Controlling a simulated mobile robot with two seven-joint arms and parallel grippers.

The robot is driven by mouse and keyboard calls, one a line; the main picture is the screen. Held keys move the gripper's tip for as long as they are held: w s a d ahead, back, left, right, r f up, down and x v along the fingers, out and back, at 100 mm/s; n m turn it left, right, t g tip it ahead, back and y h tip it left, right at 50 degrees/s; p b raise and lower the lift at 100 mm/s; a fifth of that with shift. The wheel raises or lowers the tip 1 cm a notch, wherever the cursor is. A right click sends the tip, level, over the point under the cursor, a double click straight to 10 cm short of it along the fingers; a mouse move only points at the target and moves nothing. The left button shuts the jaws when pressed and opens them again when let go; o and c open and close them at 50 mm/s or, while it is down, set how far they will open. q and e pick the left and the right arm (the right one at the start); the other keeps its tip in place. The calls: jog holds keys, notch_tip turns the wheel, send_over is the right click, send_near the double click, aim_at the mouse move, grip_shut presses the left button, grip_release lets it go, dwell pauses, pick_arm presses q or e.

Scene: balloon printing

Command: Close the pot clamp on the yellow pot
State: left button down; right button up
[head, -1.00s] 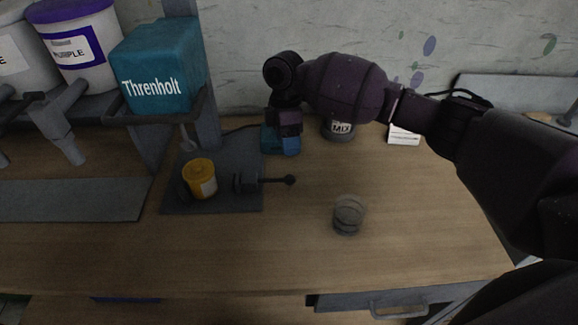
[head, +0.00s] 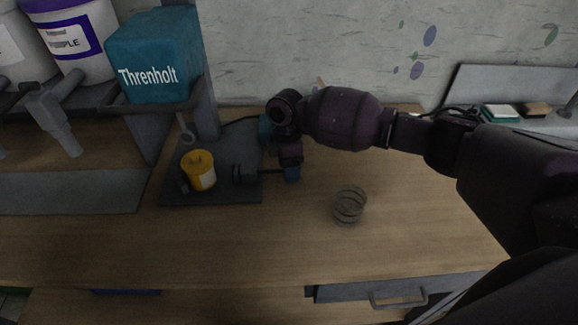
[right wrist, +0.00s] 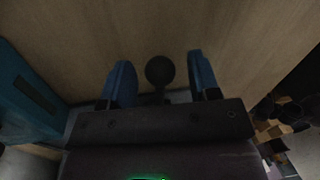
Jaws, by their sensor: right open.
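The yellow pot (head: 199,171) stands upright on the dark base plate (head: 219,193) below the teal Threnholt box. The pot clamp (head: 246,174) is a dark block on the plate just right of the pot. Its rod runs right to a ball knob, hidden in the head view by my right gripper (head: 291,174). In the right wrist view the dark round knob (right wrist: 160,71) sits between the two blue fingers of my right gripper (right wrist: 161,84), with a gap on each side. The right gripper is open. My left gripper is not in view.
The teal box (head: 155,60) rests on a holder above the plate. A wire-like coil (head: 349,205) stands on the table right of the clamp. White tubs (head: 74,42) are at upper left. The front middle of the table is clear.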

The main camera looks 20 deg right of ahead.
jog(key=shift+c, duration=0.4)
grip_shut()
jog(key=a, duration=0.2)
jog(key=w+a, duration=0.1)
jog(key=a, duration=0.1)
jog(key=shift+w+a, duration=0.2)
jog(key=shift+a, duration=0.2)
jog(key=shift+o, duration=0.4)
grip_release()
notch_tip(320, 180, up, 11)
jog(key=w, duration=0.2)
jog(key=shift+f, duration=0.15)
